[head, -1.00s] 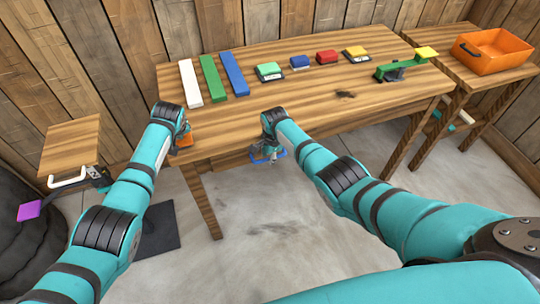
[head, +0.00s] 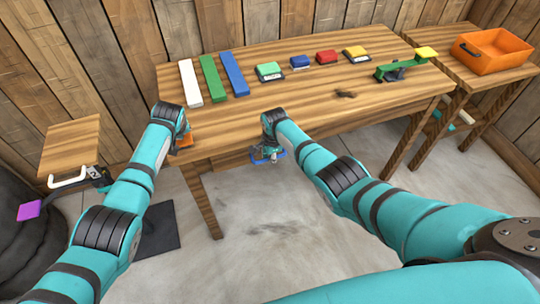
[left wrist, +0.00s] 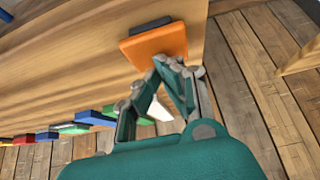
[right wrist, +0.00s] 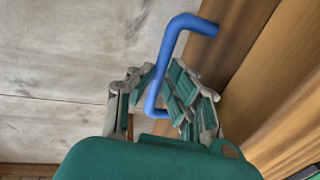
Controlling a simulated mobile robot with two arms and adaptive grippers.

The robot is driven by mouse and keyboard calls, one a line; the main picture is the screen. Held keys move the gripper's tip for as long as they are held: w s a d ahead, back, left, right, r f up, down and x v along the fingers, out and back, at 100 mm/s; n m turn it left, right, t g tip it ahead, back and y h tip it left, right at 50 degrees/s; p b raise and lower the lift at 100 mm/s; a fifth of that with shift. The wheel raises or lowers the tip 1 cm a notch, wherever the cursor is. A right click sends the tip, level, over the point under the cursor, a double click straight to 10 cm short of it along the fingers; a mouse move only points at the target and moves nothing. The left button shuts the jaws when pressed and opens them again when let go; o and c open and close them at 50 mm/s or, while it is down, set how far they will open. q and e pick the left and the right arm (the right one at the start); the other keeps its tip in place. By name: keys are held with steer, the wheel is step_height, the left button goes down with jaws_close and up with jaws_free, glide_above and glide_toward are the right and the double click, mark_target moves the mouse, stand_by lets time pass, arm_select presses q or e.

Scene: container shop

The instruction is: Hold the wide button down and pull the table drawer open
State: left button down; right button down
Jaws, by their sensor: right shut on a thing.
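The wide orange button (head: 184,141) is at the left front edge of the table (head: 300,105). In the left wrist view it shows as a flat orange plate (left wrist: 155,46) on a dark base. My left gripper (left wrist: 160,66) has its fingertips together at the plate's near edge; I cannot tell how far the plate is pressed. The drawer front (head: 232,160) shows under the table's front edge, partly behind my right arm. My right gripper (right wrist: 163,75) is shut on the drawer's blue handle (right wrist: 176,35), which also shows in the head view (head: 281,153).
White, green and blue bars (head: 210,78) and several coloured buttons (head: 327,57) lie along the table's back. A green lever with a yellow pad (head: 426,52) is at its right. An orange bin (head: 492,50) stands on a side table. The floor before the drawer (head: 270,220) is clear.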

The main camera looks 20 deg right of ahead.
arm_select(q)
steer(key=shift+f, duration=0.15)
steer(key=shift+s, duration=0.1)
arm_select(e)
steer(key=s, duration=0.5)
steer(key=c, duration=1.6)
jaws_free()
step_height(320, 180, up, 12)
steer(key=s, duration=0.2)
steer(key=shift+s, duration=0.15)
